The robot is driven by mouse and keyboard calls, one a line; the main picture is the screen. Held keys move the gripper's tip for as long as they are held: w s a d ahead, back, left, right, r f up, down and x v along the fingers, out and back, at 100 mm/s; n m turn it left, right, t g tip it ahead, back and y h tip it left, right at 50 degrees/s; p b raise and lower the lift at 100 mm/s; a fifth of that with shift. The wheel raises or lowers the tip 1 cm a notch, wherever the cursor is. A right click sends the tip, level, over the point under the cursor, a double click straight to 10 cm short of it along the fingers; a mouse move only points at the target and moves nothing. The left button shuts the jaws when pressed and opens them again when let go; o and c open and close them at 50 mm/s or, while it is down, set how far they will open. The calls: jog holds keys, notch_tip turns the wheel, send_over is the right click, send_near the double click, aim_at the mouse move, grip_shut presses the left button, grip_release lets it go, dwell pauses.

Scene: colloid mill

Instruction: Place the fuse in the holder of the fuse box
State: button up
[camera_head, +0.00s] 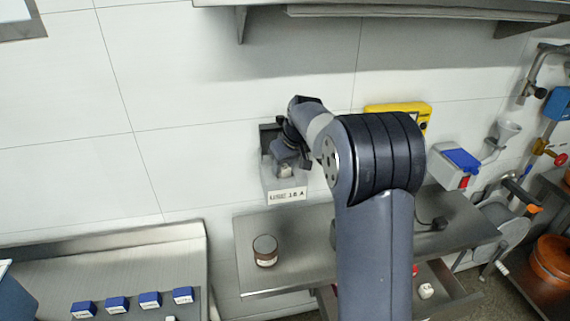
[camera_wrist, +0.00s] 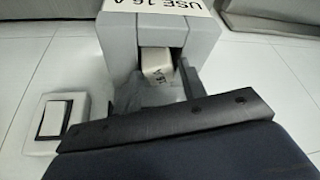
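The fuse box (camera_wrist: 205,38) is a grey housing on the wall, seen upside down in the wrist view, with a white label reading "USE 16 A". In the head view the fuse box (camera_head: 272,183) is partly hidden by my gripper (camera_head: 287,160), which is at its front. A pale fuse (camera_wrist: 157,66) with lettering sits in the box's opening in the wrist view. My gripper (camera_wrist: 160,85) reaches into the opening, with a dark finger close to the fuse's right side.
A switch (camera_wrist: 60,117) is on the wall beside the box. Below, a steel shelf (camera_head: 300,262) holds a brown jar (camera_head: 265,250). A yellow device (camera_head: 400,110) is behind my arm. Several blue blocks (camera_head: 117,304) stand on the left counter (camera_head: 130,262).

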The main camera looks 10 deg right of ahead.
jog(key=shift+o, duration=1)
jog(key=shift+r, duration=0.2)
jog(key=b+v, duration=0.1)
jog(key=v, duration=1.1)
jog(key=shift+s+d+f, duration=0.1)
jog(key=shift+d, duration=0.05)
